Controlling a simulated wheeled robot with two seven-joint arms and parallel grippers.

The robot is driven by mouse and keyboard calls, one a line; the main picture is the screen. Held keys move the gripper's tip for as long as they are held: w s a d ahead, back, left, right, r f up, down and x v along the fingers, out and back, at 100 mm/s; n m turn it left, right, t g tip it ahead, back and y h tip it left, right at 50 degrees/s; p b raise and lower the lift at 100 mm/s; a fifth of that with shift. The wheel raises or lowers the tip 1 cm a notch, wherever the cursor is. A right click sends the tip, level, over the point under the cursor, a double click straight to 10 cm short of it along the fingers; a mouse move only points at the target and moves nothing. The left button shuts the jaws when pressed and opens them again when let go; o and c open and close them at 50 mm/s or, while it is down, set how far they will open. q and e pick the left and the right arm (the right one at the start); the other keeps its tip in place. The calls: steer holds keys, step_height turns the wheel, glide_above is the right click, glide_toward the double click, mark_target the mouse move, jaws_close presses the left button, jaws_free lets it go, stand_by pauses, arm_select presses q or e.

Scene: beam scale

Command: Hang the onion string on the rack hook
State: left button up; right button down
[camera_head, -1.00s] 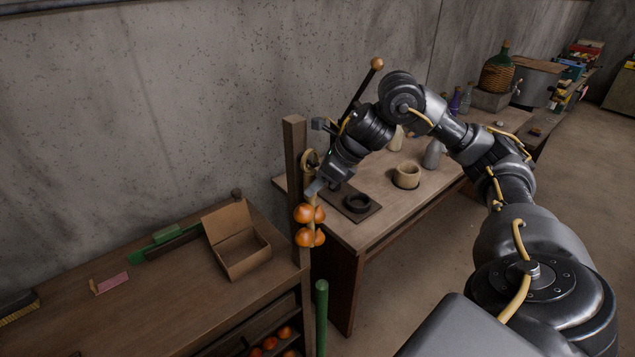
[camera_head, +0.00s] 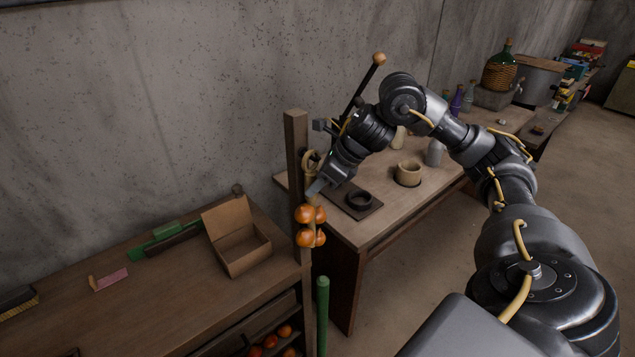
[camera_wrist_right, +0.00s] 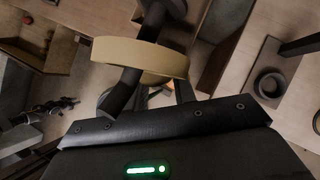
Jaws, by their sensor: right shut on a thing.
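The onion string (camera_head: 310,227) hangs upright beside the wooden rack post (camera_head: 297,150), several orange onions below and a tan loop (camera_head: 311,160) at its top. My right gripper (camera_head: 316,188) is shut on the string between the loop and the onions. My left gripper is not in view.
A workbench (camera_head: 150,325) at lower left holds an open cardboard box (camera_head: 243,252); more onions sit on a shelf below. A green post (camera_head: 322,310) stands near the rack.

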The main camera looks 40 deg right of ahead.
stand_by(0.4)
steer(key=c, duration=1.1)
jaws_free()
steer(key=shift+o, duration=0.2)
steer(key=p+v, duration=0.1)
steer(key=v, duration=0.9)
steer(key=shift+s+r+p, duration=0.15)
steer(key=shift+r+p, duration=0.2)
steer(key=shift+d, duration=0.1)
